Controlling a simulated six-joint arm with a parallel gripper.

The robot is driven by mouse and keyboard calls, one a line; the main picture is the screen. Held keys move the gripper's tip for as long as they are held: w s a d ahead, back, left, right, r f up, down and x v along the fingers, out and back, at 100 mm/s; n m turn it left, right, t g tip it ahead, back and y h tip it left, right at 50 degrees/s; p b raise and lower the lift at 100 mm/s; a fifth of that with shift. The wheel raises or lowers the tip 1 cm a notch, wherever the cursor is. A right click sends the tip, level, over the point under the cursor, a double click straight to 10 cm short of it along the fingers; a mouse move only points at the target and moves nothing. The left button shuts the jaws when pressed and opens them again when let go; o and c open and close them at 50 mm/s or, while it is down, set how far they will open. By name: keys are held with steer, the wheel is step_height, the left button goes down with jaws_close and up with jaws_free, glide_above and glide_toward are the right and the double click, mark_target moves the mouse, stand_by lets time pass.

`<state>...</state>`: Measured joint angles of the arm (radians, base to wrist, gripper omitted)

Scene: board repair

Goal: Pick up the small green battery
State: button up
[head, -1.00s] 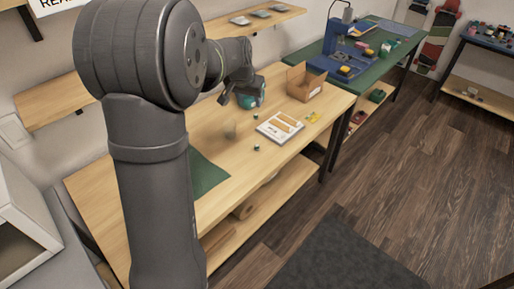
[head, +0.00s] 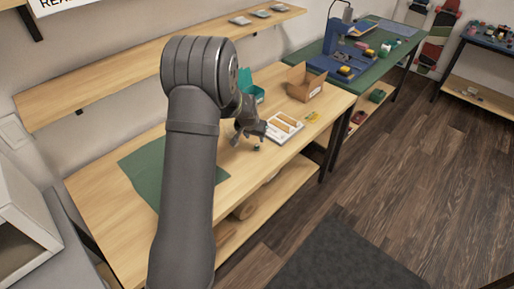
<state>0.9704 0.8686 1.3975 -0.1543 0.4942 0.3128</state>
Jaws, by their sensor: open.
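A tiny dark green object (head: 257,148), which looks like the small battery, lies on the wooden workbench (head: 237,180) near its front edge. It is too small in the head view to make out its details. My gripper (head: 249,140) is open and points down just above and slightly left of it. I cannot tell whether the fingers touch the object or the bench. Nothing shows between the fingers. The gripper hides part of the bench behind it.
A white tray (head: 271,134) with tan pieces lies right of my gripper, with small yellow items (head: 312,117) beyond. A cardboard box (head: 305,86) and teal bin (head: 252,93) stand farther back. A green mat (head: 145,168) covers the bench at left. A wall shelf (head: 150,68) runs behind.

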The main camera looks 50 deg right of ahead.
mark_target(257, 145)
steer(key=shift+s+a+x, duration=0.1)
steer(key=shift+s+x, duration=0.05)
steer(key=shift+x, duration=1.4)
steer(key=shift+s+a+x, duration=0.1)
steer(key=shift+s+x, duration=0.05)
steer(key=shift+x, duration=1.4)
jaws_close()
